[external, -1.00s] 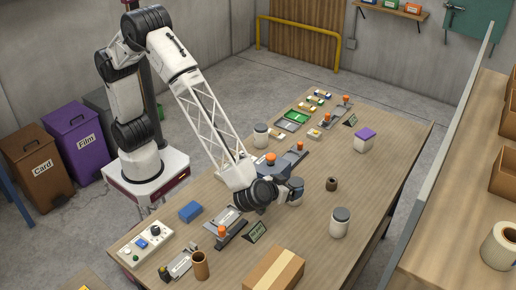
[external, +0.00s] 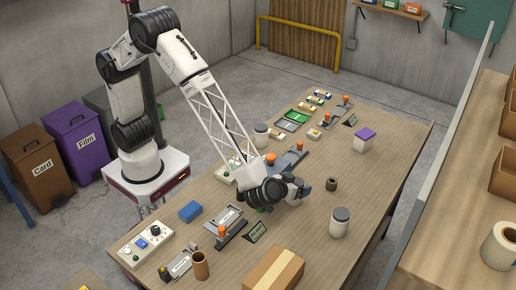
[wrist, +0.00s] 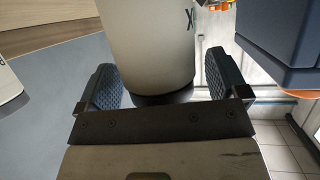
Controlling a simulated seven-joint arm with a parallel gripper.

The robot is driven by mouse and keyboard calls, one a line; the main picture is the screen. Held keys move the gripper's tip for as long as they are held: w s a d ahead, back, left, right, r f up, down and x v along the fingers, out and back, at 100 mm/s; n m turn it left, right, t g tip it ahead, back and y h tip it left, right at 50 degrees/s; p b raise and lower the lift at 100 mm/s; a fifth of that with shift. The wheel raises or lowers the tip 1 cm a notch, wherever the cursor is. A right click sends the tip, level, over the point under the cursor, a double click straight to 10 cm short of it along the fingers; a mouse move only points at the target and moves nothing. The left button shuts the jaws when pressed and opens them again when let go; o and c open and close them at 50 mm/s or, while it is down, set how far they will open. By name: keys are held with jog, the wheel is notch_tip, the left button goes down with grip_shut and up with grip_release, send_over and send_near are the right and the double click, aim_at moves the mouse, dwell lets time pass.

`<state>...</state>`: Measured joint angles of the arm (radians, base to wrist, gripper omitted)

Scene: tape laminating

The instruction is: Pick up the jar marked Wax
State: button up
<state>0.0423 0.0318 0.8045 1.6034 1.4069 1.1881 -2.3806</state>
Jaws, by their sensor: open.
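In the wrist view a pale jar (wrist: 155,45) with a dark band at its lower end stands between the two fingers of my gripper (wrist: 162,90). Only a letter X shows at its right edge; the rest of its marking is out of sight. The fingers are open, with gaps to the jar on both sides. In the external view my gripper (external: 302,188) is low over the middle of the table. Grey-lidded pale jars stand to its front right (external: 339,224) and behind it (external: 260,140); their labels cannot be read there.
A dark blue block-like object (wrist: 280,38) is close to the right finger in the wrist view. On the table are a brown cup (external: 331,184), a purple-lidded container (external: 363,143), a cardboard box (external: 273,270) and a blue block (external: 190,211). The table's right side is mostly clear.

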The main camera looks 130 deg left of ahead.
jog(key=c, duration=1.1)
jog(key=shift+r, duration=0.15)
jog(key=shift+r, duration=4.9)
